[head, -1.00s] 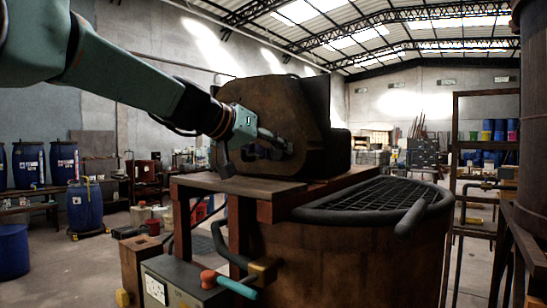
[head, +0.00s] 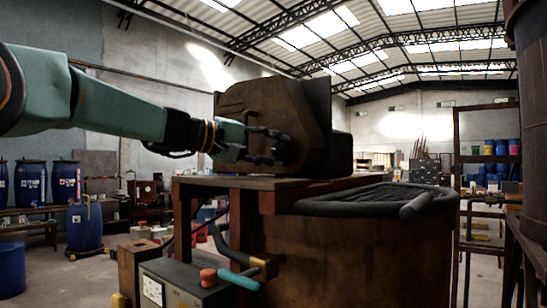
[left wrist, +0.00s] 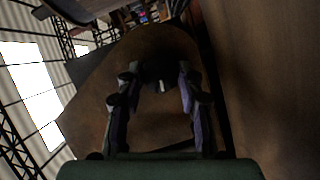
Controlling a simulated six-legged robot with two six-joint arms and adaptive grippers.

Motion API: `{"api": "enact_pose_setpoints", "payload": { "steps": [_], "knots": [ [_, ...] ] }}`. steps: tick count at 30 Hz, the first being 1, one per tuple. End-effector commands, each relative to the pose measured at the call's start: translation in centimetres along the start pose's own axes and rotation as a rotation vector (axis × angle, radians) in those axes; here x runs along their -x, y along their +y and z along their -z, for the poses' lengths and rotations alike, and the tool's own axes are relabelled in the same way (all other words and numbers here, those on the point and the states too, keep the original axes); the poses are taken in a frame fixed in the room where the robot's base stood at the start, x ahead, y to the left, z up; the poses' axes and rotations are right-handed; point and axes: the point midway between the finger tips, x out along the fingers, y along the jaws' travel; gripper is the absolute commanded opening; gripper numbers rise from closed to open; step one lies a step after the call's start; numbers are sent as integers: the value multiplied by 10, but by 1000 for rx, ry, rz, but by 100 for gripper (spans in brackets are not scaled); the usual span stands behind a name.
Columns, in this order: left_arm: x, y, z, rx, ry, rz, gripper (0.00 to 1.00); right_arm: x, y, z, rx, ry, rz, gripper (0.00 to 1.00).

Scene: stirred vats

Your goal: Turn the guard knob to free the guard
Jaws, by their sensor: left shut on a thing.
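The guard knob (left wrist: 153,74) is a small dark piece on the face of a rusty brown housing (head: 300,115); the housing also fills the middle of the left wrist view (left wrist: 150,135). My left gripper (head: 280,146) is at that face, its fingers on either side of the knob. It is shut on the knob, which the fingers and the dim light partly hide; the gripper also shows in the left wrist view (left wrist: 158,78). The guard (head: 375,199), a dark mesh lid with a thick rim, lies flat over the vat (head: 350,255). My right gripper is not in view.
The housing stands on a dark bench top (head: 235,184) beside the vat. Below are a grey control box (head: 165,290) with a red button (head: 208,277) and a teal-handled lever (head: 240,279). Blue drums (head: 84,226) stand far left, a shelf rack (head: 485,155) at right.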

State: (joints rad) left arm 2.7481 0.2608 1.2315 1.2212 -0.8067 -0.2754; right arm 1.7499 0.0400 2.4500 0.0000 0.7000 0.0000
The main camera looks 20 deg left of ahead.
Motion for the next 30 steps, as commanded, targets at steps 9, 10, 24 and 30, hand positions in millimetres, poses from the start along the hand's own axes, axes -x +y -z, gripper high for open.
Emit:
{"api": "enact_pose_setpoints", "payload": {
  "steps": [9,10,24,30],
  "knots": [
    [0,-2,0,133,0,-55,5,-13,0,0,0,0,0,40],
    [0,-2,0,141,0,-58,5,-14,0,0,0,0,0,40],
    [0,-1,0,174,0,-71,5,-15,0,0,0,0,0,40],
    [0,-1,0,173,0,-71,42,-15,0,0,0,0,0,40]
  ]
}}
